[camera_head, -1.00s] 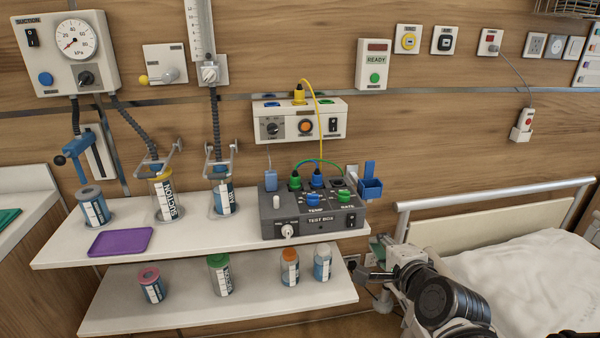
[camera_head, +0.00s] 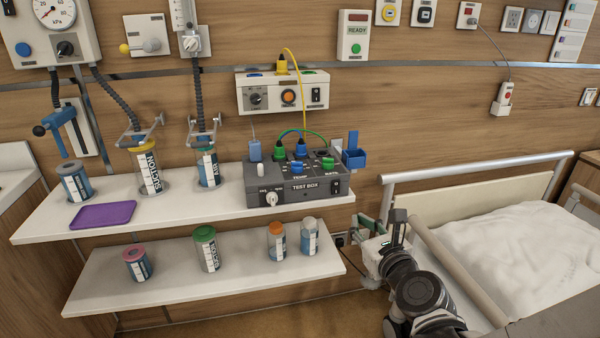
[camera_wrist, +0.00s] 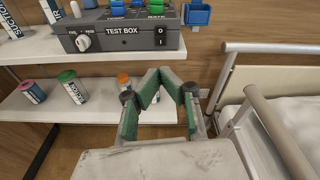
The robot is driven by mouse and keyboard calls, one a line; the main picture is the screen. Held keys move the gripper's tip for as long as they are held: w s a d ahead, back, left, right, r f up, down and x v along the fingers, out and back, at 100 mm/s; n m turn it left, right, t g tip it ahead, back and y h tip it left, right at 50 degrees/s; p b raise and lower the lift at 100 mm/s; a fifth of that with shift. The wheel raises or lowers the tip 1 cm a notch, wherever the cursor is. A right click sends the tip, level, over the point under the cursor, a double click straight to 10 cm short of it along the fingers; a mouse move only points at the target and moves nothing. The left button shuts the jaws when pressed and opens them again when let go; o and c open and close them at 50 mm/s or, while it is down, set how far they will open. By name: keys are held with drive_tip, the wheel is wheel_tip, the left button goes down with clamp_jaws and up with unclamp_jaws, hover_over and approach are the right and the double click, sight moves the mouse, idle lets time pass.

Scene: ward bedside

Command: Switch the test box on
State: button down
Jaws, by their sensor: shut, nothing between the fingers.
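The dark grey test box (camera_head: 318,197) stands on the upper shelf, below the wall panel. Its front carries a white knob (camera_head: 271,199) at left and a black rocker switch (camera_head: 336,187) at right. In the wrist view the test box (camera_wrist: 122,44) is at the top, and the rocker (camera_wrist: 160,36) shows O above I. Whether the rocker is pressed on or off is too small to tell. My gripper (camera_wrist: 160,76) has green-padded fingers, shut and empty, in front of and below the box, apart from it. In the head view it is partly hidden beside the shelf's right end.
The upper shelf (camera_head: 40,232) also holds jars and a purple tray (camera_head: 103,216). Several capped jars stand on the lower shelf (camera_head: 180,285). A blue holder (camera_head: 354,157) is right of the box. The bed rail (camera_head: 470,168) and bed (camera_head: 530,250) are at right.

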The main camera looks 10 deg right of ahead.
sight(336, 193)
drive_tip(key=shift+d+f+m, duration=0.1)
drive_tip(key=shift+f+m, duration=0.15)
drive_tip(key=shift+m, duration=0.65)
drive_tip(key=w+b, duration=0.1)
drive_tip(key=w, duration=0.3)
drive_tip(key=w+f+b, duration=0.1)
drive_tip(key=w, duration=0.4)
drive_tip(key=w+a+b, duration=0.1)
drive_tip(key=w, duration=0.3)
drive_tip(key=shift+w+a+f+b, duration=0.1)
drive_tip(key=shift+w+f+b, duration=0.2)
drive_tip(key=shift+w+f, duration=0.1)
drive_tip(key=shift+w+f, duration=0.1)
drive_tip(key=shift+w, duration=0.15)
drive_tip(key=s+d+f, duration=0.1)
drive_tip(key=s, duration=1.3)
drive_tip(key=shift+f+p, duration=0.3)
drive_tip(key=shift+p, duration=0.05)
